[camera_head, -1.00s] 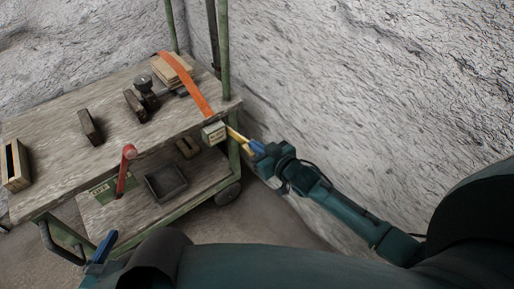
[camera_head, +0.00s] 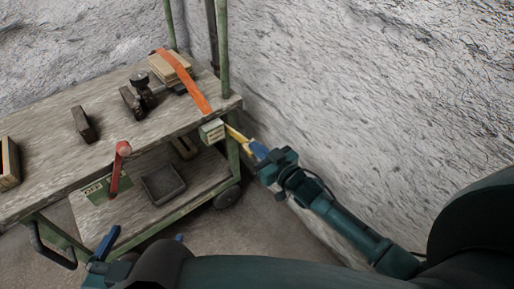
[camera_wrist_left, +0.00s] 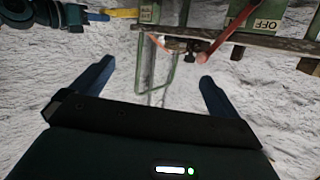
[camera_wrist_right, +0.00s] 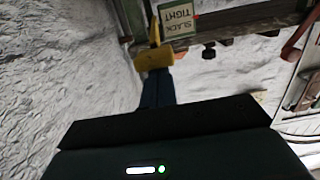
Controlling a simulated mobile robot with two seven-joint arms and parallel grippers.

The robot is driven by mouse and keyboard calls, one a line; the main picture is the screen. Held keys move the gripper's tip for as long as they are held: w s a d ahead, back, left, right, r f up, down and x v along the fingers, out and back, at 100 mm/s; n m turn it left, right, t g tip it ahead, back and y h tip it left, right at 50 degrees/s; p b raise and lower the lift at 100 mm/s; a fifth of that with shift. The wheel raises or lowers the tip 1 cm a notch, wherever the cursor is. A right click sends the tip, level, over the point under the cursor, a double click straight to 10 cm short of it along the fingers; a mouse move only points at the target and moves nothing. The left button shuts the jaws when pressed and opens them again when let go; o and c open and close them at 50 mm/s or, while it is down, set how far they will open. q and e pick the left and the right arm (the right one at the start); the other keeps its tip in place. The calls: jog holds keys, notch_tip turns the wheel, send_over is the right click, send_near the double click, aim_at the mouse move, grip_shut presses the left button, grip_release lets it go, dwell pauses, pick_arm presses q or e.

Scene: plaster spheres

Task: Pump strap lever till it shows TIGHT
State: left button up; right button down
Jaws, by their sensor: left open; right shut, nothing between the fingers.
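An orange strap (camera_head: 188,82) runs over a stack of wooden boards to a small labelled box (camera_head: 212,131) at the cart's right corner. In the right wrist view the label (camera_wrist_right: 178,18) reads SLACK and TIGHT, upside down; I cannot tell which one is indicated. A yellow lever (camera_head: 237,134) sticks out from the box, its thicker end (camera_wrist_right: 154,57) at my right fingertips. My right gripper (camera_head: 258,150) is shut and empty, its blue fingers against or just beside that end. My left gripper (camera_wrist_left: 150,80) is open and empty, low in front of the cart.
The wooden cart (camera_head: 50,142) carries dark blocks (camera_head: 84,124) and a knobbed clamp-like part (camera_head: 141,86). A red lever (camera_head: 117,170) stands by an OFF sign (camera_head: 92,190) at the front. A dark tray (camera_head: 163,184) lies on the lower shelf. Rough white walls (camera_head: 350,90) close in behind and right.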

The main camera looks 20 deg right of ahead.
pick_arm(q)
jog(key=shift+w+d+r+m+t+h+b, duration=0.35)
jog(key=shift+t+h+b, duration=0.55)
jog(key=shift+b, duration=1.35)
jog(key=shift+w+d+r+m+t+h+b, duration=0.4)
jog(key=shift+t+h+b, duration=0.45)
jog(key=shift+b, duration=1.45)
jog(key=shift+w+d+r+m+t+h+b, duration=0.2)
jog(key=shift+d+r+m+t+h+b, duration=0.6)
jog(key=shift+b, duration=1.45)
pick_arm(e)
notch_tip(320, 180, down, 11)
jog(key=t+y, duration=0.1)
jog(key=t, duration=0.2)
jog(key=shift+r+t, duration=0.2)
jog(key=shift+t, duration=0.2)
pick_arm(q)
jog(key=shift+a+f+n+h, duration=0.25)
jog(key=shift+a+f+n, duration=0.1)
jog(key=shift+f+n, duration=0.15)
jog(key=shift+r, duration=0.1)
